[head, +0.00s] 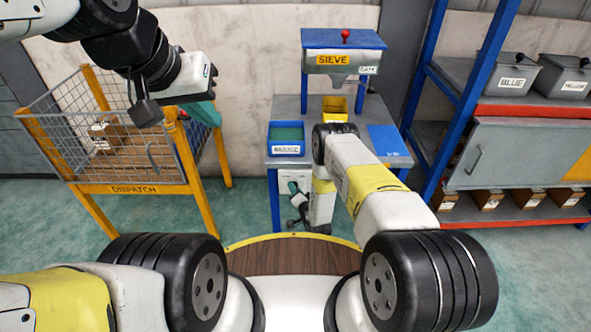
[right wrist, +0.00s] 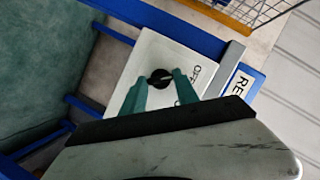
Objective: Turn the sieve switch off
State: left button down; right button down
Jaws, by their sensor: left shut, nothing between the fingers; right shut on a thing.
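The sieve switch is a black round knob (right wrist: 160,78) on a white plate (right wrist: 150,55), in the right wrist view. An OFF label is printed to the right of the knob; another label is partly hidden by a finger. My right gripper (head: 294,188) is low at the front of the sieve table, at the white switch box (head: 297,177). Its teal fingers are shut on the knob, one on each side. I cannot tell for sure which way the knob points. The sieve (head: 345,60) stands at the table's back. My left gripper (head: 207,113) is shut and empty beside the dispatch cage.
The table (head: 315,108) holds a blue bin (head: 286,149), a yellow tray (head: 335,104) and a blue plate (head: 388,140). The dispatch cage (head: 135,188) with boxes is left. A blue-framed shelf with grey bins (head: 508,78) is right.

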jog(key=c, duration=0.9)
grip_release()
jog(key=v, duration=0.7)
jog(key=shift+s+d, duration=0.1)
jog(key=shift+s, duration=0.25)
